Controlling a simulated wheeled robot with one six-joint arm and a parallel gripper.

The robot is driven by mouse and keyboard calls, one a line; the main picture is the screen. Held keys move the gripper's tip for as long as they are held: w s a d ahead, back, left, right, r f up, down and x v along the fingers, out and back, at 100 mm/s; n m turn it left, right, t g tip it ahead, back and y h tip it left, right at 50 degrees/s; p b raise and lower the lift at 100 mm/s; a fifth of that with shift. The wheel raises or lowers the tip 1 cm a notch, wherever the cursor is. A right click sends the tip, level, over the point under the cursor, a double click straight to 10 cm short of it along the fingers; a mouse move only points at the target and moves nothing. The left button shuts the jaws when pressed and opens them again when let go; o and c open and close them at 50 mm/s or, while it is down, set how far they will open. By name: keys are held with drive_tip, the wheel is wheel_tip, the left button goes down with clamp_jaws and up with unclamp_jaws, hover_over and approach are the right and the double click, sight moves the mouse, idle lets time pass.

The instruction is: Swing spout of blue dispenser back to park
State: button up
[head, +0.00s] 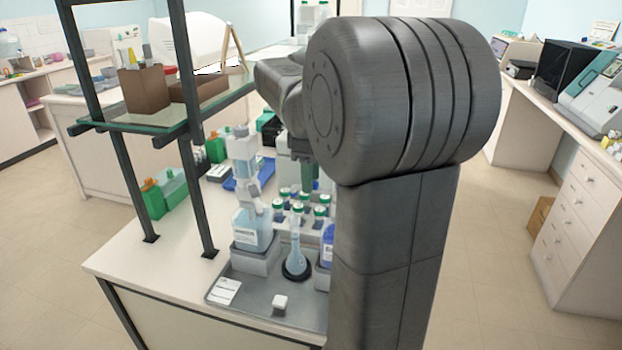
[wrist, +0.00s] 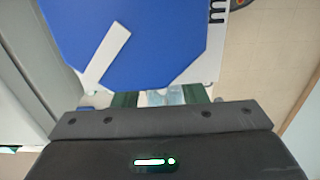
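In the wrist view a large blue eight-sided face (wrist: 140,35), which looks like the blue dispenser's top, fills the upper middle. A white bar (wrist: 108,55), perhaps its spout, lies across it at a slant. My gripper (wrist: 160,97) has its two green fingers apart at the lower edge of the blue face. A pale blue surface shows between them; I cannot tell whether they touch anything. In the head view a blue-labelled bottle (head: 327,247) is mostly hidden behind my arm. My gripper (head: 308,178) is partly hidden there too.
A clear bottle of pale blue liquid (head: 252,230) stands on a grey block to the left. A flask (head: 295,255) stands in a black ring on the grey tray (head: 255,300). Several green-capped bottles stand behind. A shelf post (head: 190,120) rises at the left.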

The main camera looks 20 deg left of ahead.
drive_tip(key=shift+f, duration=0.55)
clamp_jaws()
